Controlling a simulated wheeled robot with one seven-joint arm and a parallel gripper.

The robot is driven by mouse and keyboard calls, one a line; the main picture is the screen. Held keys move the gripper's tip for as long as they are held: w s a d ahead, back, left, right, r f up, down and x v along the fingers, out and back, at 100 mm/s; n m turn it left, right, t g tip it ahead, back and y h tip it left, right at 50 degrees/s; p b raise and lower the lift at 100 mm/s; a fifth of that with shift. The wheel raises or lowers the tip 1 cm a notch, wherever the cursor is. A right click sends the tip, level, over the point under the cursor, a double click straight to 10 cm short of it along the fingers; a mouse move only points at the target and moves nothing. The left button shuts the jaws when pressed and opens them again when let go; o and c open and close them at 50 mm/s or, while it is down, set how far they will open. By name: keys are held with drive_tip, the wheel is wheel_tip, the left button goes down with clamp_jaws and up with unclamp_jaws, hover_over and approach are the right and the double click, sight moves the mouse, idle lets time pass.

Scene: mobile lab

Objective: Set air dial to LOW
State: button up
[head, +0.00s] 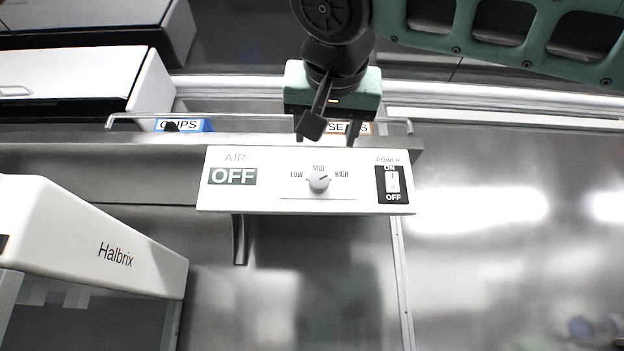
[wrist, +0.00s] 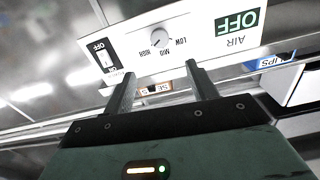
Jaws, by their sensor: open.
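The air dial (head: 319,181) is a small round light-grey knob on a white panel (head: 230,200), with LOW at left, MID on top and HIGH at right. Its dark mark appears to point to the upper right, toward HIGH. In the wrist view the dial (wrist: 160,38) appears upside down, beyond and between the fingertips. My gripper (head: 327,140) is open and empty, above the panel in the head view, with its fingers apart from the dial. The fingers also show in the wrist view (wrist: 160,72).
A display (head: 233,176) under AIR reads OFF. A power switch (head: 392,181) sits at the panel's right; its setting is unclear. A rail and labelled bins, one reading CLIPS (head: 183,125), lie behind. A white Halbrix machine (head: 100,240) stands lower left. The metal surface at right is mostly clear.

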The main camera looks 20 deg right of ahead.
sight(320, 179)
drive_tip(key=p+x, duration=0.2)
drive_tip(key=x, duration=1.2)
drive_tip(key=shift+w+d+f, duration=0.1)
drive_tip(key=shift+w, duration=0.15)
drive_tip(key=c, duration=1)
